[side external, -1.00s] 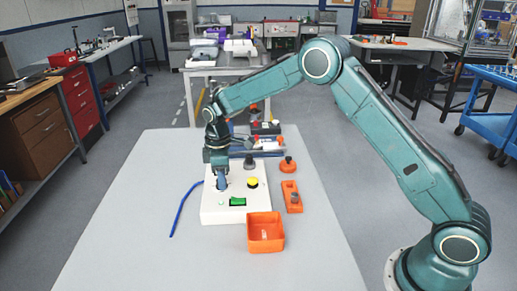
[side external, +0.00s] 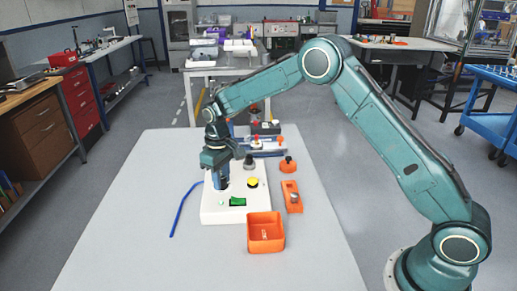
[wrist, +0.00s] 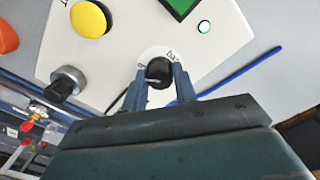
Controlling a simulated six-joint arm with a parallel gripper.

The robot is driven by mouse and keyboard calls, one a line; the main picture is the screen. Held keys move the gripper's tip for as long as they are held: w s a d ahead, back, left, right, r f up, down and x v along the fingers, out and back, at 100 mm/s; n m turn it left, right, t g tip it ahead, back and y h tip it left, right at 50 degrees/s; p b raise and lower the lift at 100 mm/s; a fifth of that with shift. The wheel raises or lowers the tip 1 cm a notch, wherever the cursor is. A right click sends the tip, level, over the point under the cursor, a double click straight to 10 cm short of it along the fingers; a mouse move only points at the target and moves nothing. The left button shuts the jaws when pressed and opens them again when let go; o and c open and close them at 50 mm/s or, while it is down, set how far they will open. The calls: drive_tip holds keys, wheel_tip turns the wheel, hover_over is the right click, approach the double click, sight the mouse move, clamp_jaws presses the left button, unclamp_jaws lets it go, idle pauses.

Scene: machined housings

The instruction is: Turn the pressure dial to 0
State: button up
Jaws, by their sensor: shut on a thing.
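The pressure dial (wrist: 158,71) is a black knob on a pale round scale, on a white control box (side external: 240,212). In the wrist view my gripper (wrist: 158,82) has its two fingers on either side of the knob, shut on it. In the side view my gripper (side external: 221,184) points down at the left part of the box and hides the dial.
The box also carries a yellow button (side external: 253,183), a green switch (side external: 238,202) and a dark knob (side external: 249,163). An orange bin (side external: 280,233) stands in front, orange parts (side external: 291,197) at right. A blue cable (side external: 184,211) lies left; the left tabletop is clear.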

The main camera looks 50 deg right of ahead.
sight(222, 179)
drive_tip(key=shift+m, duration=0.5)
drive_tip(key=o, duration=1)
drive_tip(key=shift+c, duration=0.2)
drive_tip(key=shift+r, duration=0.15)
wheel_tip(222, 179, up, 14)
drive_tip(key=shift+f, duration=0.2)
drive_tip(key=shift+r, duration=0.1)
